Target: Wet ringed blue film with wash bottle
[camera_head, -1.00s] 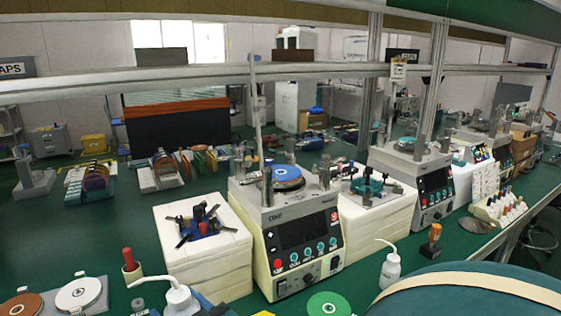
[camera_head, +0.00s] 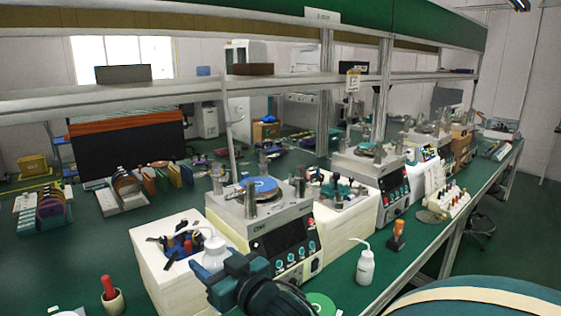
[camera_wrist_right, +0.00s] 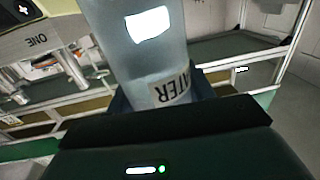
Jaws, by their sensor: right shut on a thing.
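A blue film disc (camera_head: 262,184) lies on top of the nearest lapping machine (camera_head: 262,225); its ring is too small to make out clearly. My right gripper (camera_head: 222,272) is shut on a white wash bottle (camera_head: 212,256), in front of and below the disc, left of the machine's panel. In the right wrist view the bottle (camera_wrist_right: 140,50) fills the upper middle, with part of a "WATER" label (camera_wrist_right: 172,90) showing. The gripper hides the bottle's lower part in the head view. My left gripper is not in view.
A second white wash bottle (camera_head: 365,267) and an orange-handled stamp (camera_head: 397,235) stand on the green bench at right. A white block (camera_head: 160,265) with dark tools stands left of the machine. Posts surround the disc, and a shelf rail (camera_head: 200,92) crosses behind.

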